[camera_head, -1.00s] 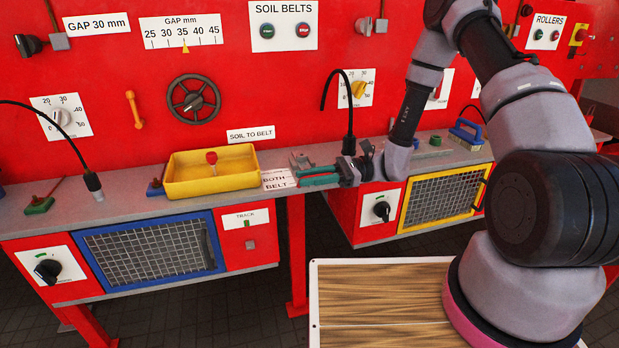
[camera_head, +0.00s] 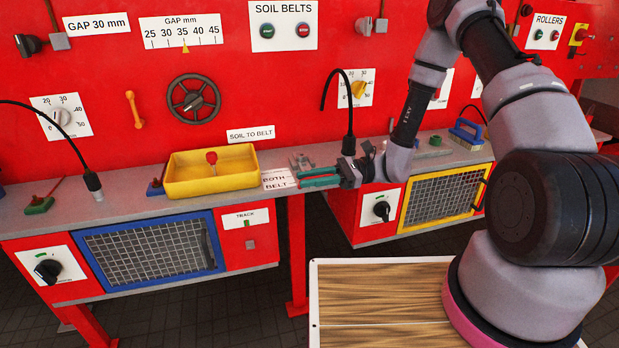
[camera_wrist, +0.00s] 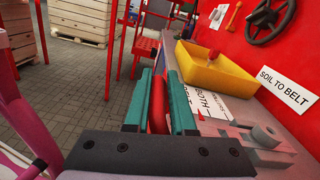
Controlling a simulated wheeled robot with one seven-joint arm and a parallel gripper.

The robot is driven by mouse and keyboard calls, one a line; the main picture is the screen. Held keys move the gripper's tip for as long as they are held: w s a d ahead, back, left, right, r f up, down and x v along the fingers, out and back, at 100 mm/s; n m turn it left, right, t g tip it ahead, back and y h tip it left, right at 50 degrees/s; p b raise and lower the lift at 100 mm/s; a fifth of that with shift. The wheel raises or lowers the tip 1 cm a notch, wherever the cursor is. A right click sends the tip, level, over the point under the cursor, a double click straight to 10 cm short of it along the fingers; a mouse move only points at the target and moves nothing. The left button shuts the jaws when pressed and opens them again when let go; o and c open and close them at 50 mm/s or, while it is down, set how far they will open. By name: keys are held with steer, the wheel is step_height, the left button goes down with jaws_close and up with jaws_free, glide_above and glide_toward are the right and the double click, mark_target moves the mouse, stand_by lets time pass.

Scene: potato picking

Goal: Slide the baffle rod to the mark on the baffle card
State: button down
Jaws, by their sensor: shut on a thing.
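The baffle rod seems to be the red rod (camera_wrist: 157,105), upright between my gripper's two teal fingers in the wrist view. My gripper (camera_wrist: 158,100) is shut on it. In the head view my gripper (camera_head: 306,178) reaches left, low over the grey ledge, with its fingertips beside the card's right edge. The white baffle card (camera_head: 277,180) lies on the ledge, reading BOTH and BELT with short lines to the right. In the wrist view the card (camera_wrist: 210,105) is just right of the fingers and partly hidden by them. The rod's lower end is hidden.
A grey metal bracket (camera_wrist: 262,140) sits on the ledge beside my gripper. A black gooseneck (camera_head: 347,110) rises behind it. The red panel with its handwheel (camera_head: 193,99) stands behind the ledge.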

steer(key=c, duration=0.8)
jaws_free()
steer(key=shift+c, duration=0.2)
steer(key=v, duration=1.1)
steer(key=shift+r, duration=0.1)
steer(key=s+d+r+n+t+h, duration=0.3)
steer(key=s+d+r+t+h, duration=0.1)
steer(key=r, duration=0.6)
steer(key=s+d+r+n+t+h, duration=0.2)
steer(key=s+d+r+t+h, duration=0.2)
steer(key=r, duration=0.7)
steer(key=s+d+r+n+t+h, duration=0.3)
steer(key=s+d+r+t+h, duration=0.1)
steer(key=r, duration=0.6)
steer(key=s+d+h, duration=0.1)
steer(key=d+h, duration=0.1)
steer(key=h, duration=0.1)
steer(key=shift+s+r+n, duration=0.2)
steer(key=shift+r+n, duration=0.1)
steer(key=shift+r, duration=0.05)
